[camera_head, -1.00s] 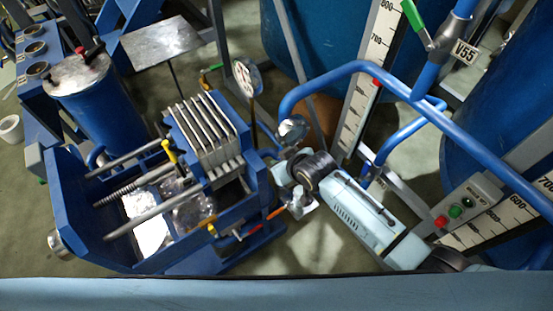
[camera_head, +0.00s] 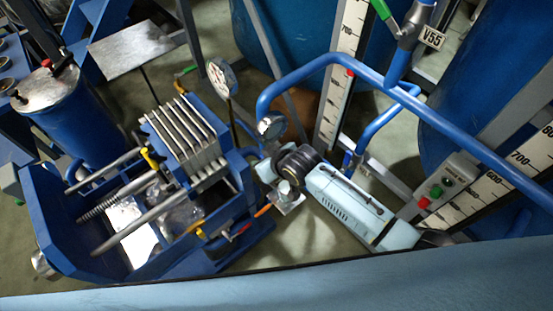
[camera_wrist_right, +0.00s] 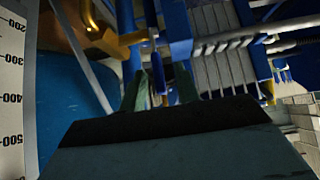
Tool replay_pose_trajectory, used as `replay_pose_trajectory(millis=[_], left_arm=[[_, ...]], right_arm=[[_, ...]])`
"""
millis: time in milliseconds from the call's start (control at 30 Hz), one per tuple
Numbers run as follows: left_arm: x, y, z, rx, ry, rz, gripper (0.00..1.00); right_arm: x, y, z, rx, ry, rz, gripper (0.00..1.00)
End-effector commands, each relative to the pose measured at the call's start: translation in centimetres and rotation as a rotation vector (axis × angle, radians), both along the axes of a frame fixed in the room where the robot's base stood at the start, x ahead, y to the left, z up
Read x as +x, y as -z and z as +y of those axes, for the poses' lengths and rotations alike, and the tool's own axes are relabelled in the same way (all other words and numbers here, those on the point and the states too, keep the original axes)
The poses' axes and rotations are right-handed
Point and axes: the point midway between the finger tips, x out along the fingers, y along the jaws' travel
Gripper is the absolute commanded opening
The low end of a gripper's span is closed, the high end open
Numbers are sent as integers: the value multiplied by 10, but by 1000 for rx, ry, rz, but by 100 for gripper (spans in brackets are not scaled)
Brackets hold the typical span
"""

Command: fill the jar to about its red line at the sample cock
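My right gripper (camera_head: 284,190) is at the end of my pale blue arm, just right of the blue filter press, small and partly hidden by the dark wrist. The press's plates are to the right of the fingers there. I cannot make out the jar, its red line or the sample cock for certain. A lever with an orange end (camera_head: 262,210) sits at the press's right side, close to the gripper. My left gripper is not in view.
The blue press frame (camera_head: 60,235) holds grey plates (camera_head: 187,137). A round gauge (camera_head: 222,78) stands behind it. A blue pipe rail (camera_head: 330,60) arches over the right arm's far side. Scale boards (camera_head: 340,75) and large blue tanks (camera_head: 285,40) stand behind. A button box (camera_head: 440,187) is at right.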

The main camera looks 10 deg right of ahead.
Motion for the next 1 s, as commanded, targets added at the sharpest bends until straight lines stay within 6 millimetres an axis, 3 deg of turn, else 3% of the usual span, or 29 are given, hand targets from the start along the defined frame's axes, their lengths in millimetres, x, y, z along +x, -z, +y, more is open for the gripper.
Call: replay_pose_trajectory(millis=[600, 1000], left_arm=[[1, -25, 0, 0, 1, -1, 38], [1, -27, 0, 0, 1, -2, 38]], right_arm=[[-62, -77, -41, -2, 0, 0, 32], [-70, -87, -47, -2, 0, 1, 32]])
